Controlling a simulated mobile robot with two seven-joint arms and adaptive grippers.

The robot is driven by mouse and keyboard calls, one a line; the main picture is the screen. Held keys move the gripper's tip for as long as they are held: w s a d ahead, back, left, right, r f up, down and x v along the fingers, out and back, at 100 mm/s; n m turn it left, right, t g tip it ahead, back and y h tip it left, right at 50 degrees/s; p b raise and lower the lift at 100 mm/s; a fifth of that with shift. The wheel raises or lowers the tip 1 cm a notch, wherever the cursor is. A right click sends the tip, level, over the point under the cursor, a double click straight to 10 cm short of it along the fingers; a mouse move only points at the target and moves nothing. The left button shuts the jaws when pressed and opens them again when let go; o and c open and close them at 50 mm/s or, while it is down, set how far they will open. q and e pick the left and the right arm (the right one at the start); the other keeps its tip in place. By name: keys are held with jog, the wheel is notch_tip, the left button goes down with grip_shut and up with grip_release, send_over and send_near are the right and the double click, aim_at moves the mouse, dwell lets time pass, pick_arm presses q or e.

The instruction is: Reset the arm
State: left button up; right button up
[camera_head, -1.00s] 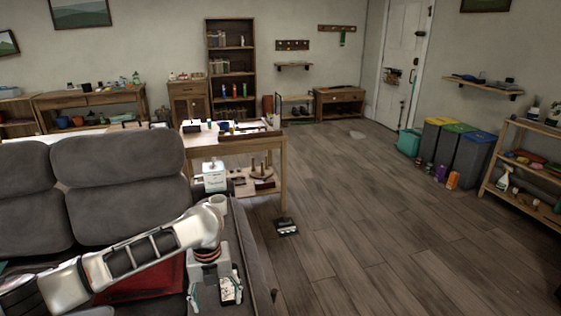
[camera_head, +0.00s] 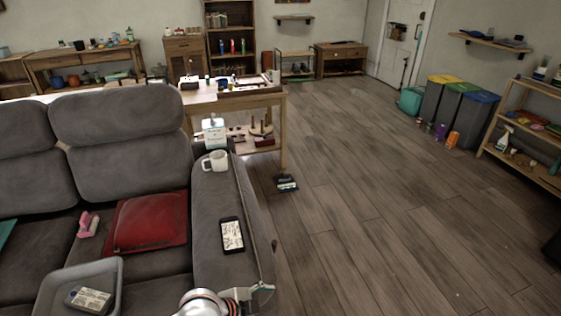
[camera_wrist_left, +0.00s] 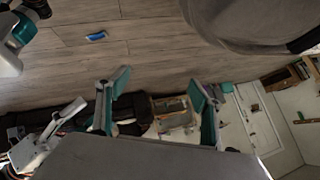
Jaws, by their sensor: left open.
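My left arm comes in at the bottom edge of the head view. Its gripper (camera_head: 258,291) is at the front end of the sofa's right armrest, partly cut off by the frame. In the left wrist view its two teal-edged fingers (camera_wrist_left: 158,98) stand wide apart with nothing held between them. My right gripper is not identifiable in either view; white and teal parts of my own body show at the left of the wrist view.
A red cushion (camera_head: 150,220) and a grey tray (camera_head: 48,291) with a box (camera_head: 89,299) are on the seats. Floor (camera_head: 370,220) on the right is mostly clear.

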pick_arm(q)
jog(key=s+a+f+n+t+y, duration=0.1)
jog(key=s+a+n+t+y, duration=0.1)
jog(key=s+a+n, duration=0.4)
jog(key=s+a+f+n+t+y, duration=0.1)
jog(key=s+a+n+t+y, duration=0.1)
jog(key=s+a+n, duration=0.4)
jog(key=a+t, duration=0.1)
jog(key=a, duration=0.4)
jog(key=shift+a+f+n+t, duration=0.15)
jog(key=shift+a+n+t, duration=0.1)
jog(key=shift+n+t, duration=0.05)
